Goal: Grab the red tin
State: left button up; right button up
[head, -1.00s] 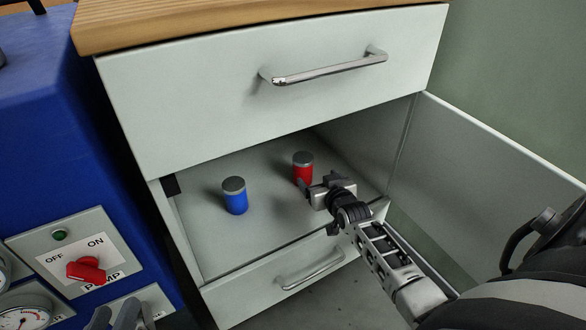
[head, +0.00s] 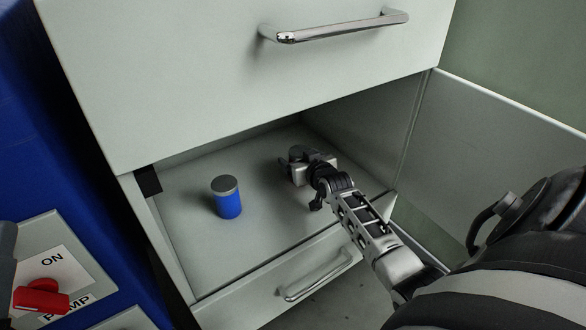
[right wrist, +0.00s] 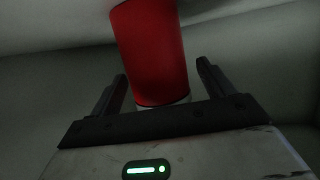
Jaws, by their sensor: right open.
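The red tin (right wrist: 150,55) fills the upper middle of the right wrist view, its top end cut off by the picture edge. My right gripper (head: 295,155) is open inside the cupboard; in the right wrist view its two fingers (right wrist: 162,80) stand on either side of the tin. A gap shows at the right finger; the left finger looks close to the tin, and I cannot tell whether they touch. In the head view the red tin is hidden behind my right gripper.
A blue tin (head: 227,198) with a grey lid stands left of my right gripper on the compartment floor (head: 185,245). A closed drawer (head: 190,70) hangs above, and an open door (head: 500,125) stands to the right. The blue pump cabinet (head: 60,140) is at the left.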

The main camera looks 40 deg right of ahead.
jog(key=shift+w+d, duration=0.1)
jog(key=shift+w, duration=0.1)
jog(key=shift+s, duration=0.1)
jog(key=c, duration=1.3)
jog(key=shift+r, duration=0.2)
